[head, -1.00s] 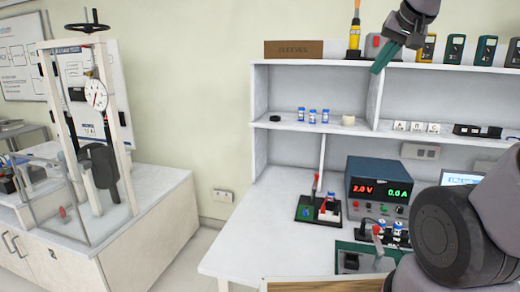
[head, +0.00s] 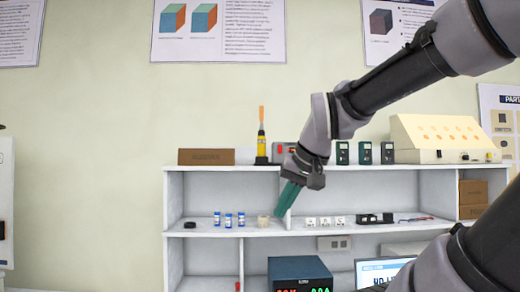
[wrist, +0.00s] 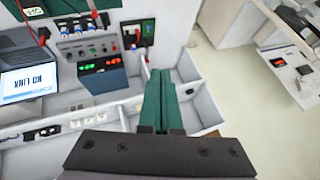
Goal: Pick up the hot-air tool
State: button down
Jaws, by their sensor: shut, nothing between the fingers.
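A slim yellow tool with an orange upper end (head: 261,135) stands upright on a dark base on top of the white shelf unit; it looks like the hot-air tool, though I cannot be sure. My gripper (head: 281,212) is below and to the right of it in the head view, in front of the shelf's upper compartments. Its teal fingers point down and are shut with nothing between them. The wrist view shows the shut fingers (wrist: 162,100) over the bench and shelves. I cannot make out the yellow tool there.
A brown box (head: 206,157) and dark meters (head: 365,153) share the shelf top. Blue-capped bottles (head: 228,220) stand on the shelf (head: 200,231) below. A power supply (head: 299,272) and a laptop (head: 383,271) are on the bench. A large sloped panel (head: 440,138) stands at right.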

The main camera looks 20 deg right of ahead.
dwell(0.3)
jog(key=c, duration=1.3)
grip_release()
jog(key=o, duration=0.8)
jog(key=w, duration=0.1)
jog(key=w+d+r+n, duration=0.1)
jog(key=w, duration=0.1)
jog(key=shift+w+d+r+n, duration=0.15)
jog(key=shift+d+r+n, duration=0.05)
jog(key=shift+r+n, duration=0.2)
jog(key=m+t+h, duration=0.4)
jog(key=m+t, duration=0.7)
jog(key=m, duration=2.4)
send_near(263, 152)
jog(key=w, duration=0.6)
jog(key=shift+w+d, duration=0.2)
jog(key=shift+d, duration=0.1)
jog(key=shift+w+d, duration=0.1)
jog(key=shift+w, duration=1.35)
jog(key=shift+w+d, duration=0.15)
jog(key=shift+w, duration=1.25)
